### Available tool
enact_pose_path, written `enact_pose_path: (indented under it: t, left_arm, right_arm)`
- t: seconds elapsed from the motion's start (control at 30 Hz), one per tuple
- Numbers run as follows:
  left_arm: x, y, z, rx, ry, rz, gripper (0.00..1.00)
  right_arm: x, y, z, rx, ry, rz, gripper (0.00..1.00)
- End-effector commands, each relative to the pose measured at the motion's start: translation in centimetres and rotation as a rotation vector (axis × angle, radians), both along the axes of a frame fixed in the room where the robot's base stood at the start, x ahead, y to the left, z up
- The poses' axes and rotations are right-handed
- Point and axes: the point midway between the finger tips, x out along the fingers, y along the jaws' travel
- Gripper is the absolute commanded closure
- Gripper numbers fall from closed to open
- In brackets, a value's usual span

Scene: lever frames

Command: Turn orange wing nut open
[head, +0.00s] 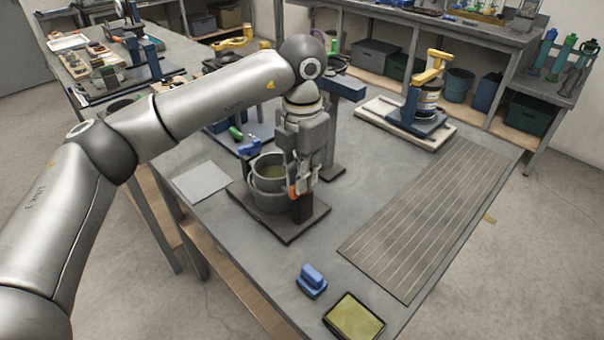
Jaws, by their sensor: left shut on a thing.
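A small orange wing nut (292,192) shows in the head view, partly hidden by my fingers. It sits by a dark post on a dark base plate (291,238), in front of a grey round pot (266,172). My left gripper (302,188) points down from above and is shut on the wing nut. The fingers cover much of the nut, so its exact angle cannot be told. My right gripper is not in view.
A ribbed mat (430,220) lies at the right of the table. A blue block (311,281) and a tray with a yellow-green pad (354,318) are near the front edge. A yellow-handled press (428,95) stands at the back right. A grey sheet (202,181) lies left.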

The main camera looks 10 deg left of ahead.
Motion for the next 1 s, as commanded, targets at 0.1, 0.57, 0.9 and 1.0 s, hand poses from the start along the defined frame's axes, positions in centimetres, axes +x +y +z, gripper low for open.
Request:
enact_pose_path:
  t: [0.1,0.57,0.9,1.0]
  left_arm:
    - [0.1,0.0,0.1,-0.001,-0.004,0.006,0.76]
    - [0.1,0.0,0.7,-0.002,-0.003,0.002,0.68]
    - [0.1,0.0,7.2,-0.002,-0.006,0.002,0.68]
    - [0.1,0.0,9.1,-0.001,-0.005,0.003,0.68]
  right_arm:
    - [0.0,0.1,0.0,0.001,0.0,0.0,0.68]
    - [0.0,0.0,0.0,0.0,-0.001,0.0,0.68]
    - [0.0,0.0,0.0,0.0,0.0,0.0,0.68]
    - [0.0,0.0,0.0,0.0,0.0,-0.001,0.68]
